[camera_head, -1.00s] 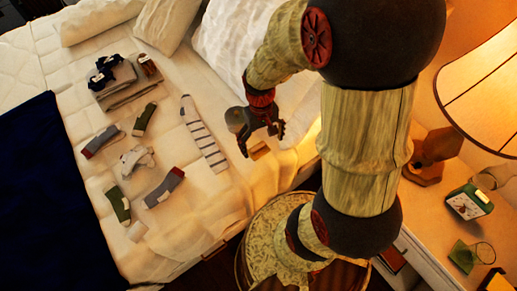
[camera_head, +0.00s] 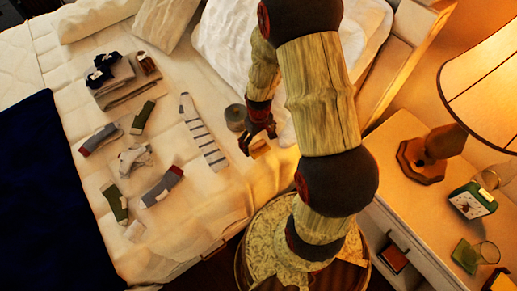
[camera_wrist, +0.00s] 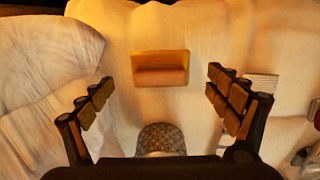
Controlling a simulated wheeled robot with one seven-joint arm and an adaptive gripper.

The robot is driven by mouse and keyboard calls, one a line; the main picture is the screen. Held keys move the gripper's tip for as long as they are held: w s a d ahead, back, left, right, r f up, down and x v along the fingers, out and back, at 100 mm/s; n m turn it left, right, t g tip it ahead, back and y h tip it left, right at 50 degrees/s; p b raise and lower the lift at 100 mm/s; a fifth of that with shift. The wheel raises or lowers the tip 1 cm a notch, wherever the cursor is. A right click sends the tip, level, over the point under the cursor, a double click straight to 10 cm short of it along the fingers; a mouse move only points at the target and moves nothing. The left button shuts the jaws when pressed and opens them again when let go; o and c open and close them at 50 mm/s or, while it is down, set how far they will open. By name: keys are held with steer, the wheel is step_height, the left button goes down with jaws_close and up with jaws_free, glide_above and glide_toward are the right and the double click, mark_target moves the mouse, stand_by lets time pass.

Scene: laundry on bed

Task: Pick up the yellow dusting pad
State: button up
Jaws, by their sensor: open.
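The yellow dusting pad (camera_head: 259,148) lies on the bed near its front right edge. In the wrist view the pad (camera_wrist: 160,58) is a small yellow rectangle with a tan front part, lying flat on the white sheet. My gripper (camera_head: 259,139) hangs over the bed close by the pad. In the wrist view my gripper (camera_wrist: 160,93) has its fingers wide apart, with nothing between them. The pad shows ahead of the gap, near its middle, apart from both fingers.
A grey round item (camera_head: 235,117) sits beside my gripper; it also shows in the wrist view (camera_wrist: 160,138). A striped sock (camera_head: 203,132) and several other socks lie to the left. The nightstand (camera_head: 407,205) with lamp and clock stands right of the bed.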

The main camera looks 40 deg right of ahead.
mark_target(259, 144)
step_height(259, 144, down, 3)
steer(key=shift+f+b, duration=0.1)
steer(key=shift+b, duration=0.35)
steer(key=c, duration=0.3)
steer(key=c, duration=1)
steer(key=shift+c, duration=0.2)
